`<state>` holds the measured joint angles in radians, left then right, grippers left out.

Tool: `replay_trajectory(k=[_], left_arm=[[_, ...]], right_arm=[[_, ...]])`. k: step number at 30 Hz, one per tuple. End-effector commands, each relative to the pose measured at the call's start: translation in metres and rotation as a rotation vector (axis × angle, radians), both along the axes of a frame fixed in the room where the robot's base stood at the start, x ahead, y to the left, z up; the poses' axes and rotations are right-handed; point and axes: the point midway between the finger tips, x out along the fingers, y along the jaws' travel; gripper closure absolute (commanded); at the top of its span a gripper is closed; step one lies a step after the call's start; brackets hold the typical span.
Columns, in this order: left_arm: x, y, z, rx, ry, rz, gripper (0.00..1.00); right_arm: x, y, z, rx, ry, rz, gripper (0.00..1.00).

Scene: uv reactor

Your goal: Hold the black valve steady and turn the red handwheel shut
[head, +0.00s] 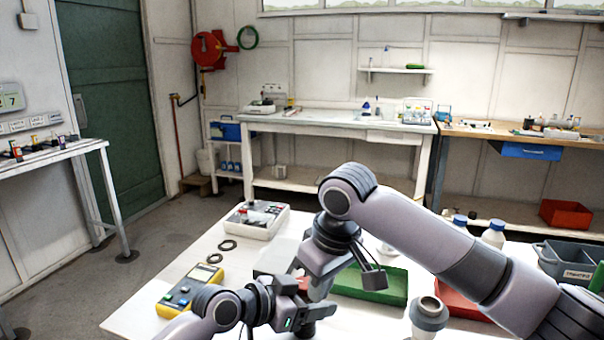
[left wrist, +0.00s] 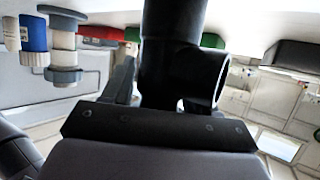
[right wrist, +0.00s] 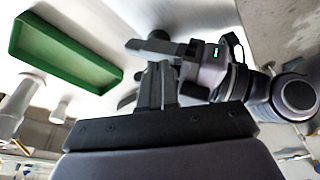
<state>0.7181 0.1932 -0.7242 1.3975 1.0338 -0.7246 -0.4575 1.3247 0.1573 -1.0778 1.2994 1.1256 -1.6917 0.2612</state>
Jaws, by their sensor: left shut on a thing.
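The black valve (left wrist: 180,60) fills the middle of the left wrist view as a thick black body with a round side opening. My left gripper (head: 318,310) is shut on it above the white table. A small red patch (head: 302,284) between the two grippers in the head view seems to be part of the red handwheel; the rest is hidden. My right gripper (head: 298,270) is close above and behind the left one. Its fingers (right wrist: 158,85) are near each other in the right wrist view; whether anything is between them I cannot tell.
The white table (head: 215,258) also bears a yellow meter (head: 190,289), black rings (head: 227,245), a grey instrument box (head: 258,219), a green tray (head: 372,284) and a grey-lidded cup (head: 428,316). White bottles (head: 493,234) and a grey bin (head: 565,262) stand at the right.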

Motion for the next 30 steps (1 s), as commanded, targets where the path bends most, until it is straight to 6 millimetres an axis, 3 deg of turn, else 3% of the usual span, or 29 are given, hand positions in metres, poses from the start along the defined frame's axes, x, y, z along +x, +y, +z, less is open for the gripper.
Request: replay_trajectory(k=[7, 21, 30], left_arm=[[-0.001, -0.001, -0.003, 0.001, 0.008, -0.002, 0.83], [-0.001, 0.0, -0.003, 0.001, 0.008, 0.0, 0.83], [-0.001, 0.001, -0.003, 0.002, 0.007, 0.001, 0.83]], right_arm=[[-0.004, -0.003, 0.005, -0.001, 0.0, 0.0, 1.0], [-0.003, -0.004, 0.056, -0.003, 0.001, -0.002, 1.0], [-0.003, -0.004, 0.059, -0.003, 0.003, -0.002, 1.0]])
